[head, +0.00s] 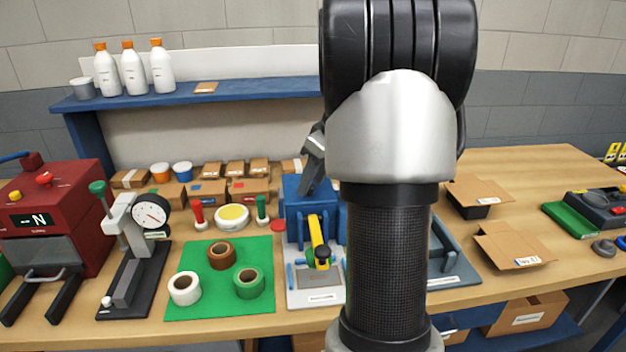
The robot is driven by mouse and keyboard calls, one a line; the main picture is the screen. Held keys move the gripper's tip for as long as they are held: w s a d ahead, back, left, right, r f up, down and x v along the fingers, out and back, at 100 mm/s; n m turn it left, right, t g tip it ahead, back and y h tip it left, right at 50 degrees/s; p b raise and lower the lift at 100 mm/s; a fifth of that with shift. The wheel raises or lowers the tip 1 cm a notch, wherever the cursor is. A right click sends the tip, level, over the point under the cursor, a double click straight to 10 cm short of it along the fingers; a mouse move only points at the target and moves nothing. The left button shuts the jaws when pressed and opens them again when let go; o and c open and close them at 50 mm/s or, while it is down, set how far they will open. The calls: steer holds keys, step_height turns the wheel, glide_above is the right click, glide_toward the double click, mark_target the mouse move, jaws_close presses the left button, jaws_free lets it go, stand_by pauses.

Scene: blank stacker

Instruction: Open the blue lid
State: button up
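A blue machine part (295,190) stands at the centre of the bench. It looks like a blue housing or lid, and it appears closed, though my arm covers its right side. A yellow handle (316,235) with a black end slopes down in front of it, over a light grey base plate (300,299). A grey part of my gripper (313,158) shows at the left edge of my arm, overlapping the top of the blue part in the picture. Whether it touches the blue part cannot be told. My arm hides most of the gripper and its opening.
A green mat (205,308) with tape rolls, a dial gauge stand (137,240) and a red machine (60,215) stand to the left. Small cardboard boxes (200,191) sit behind. Open cartons (512,246) lie to the right. A blue shelf (240,92) runs above the bench.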

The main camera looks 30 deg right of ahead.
steer(key=shift+c, duration=0.2)
jaws_close()
steer(key=shift+r, duration=0.15)
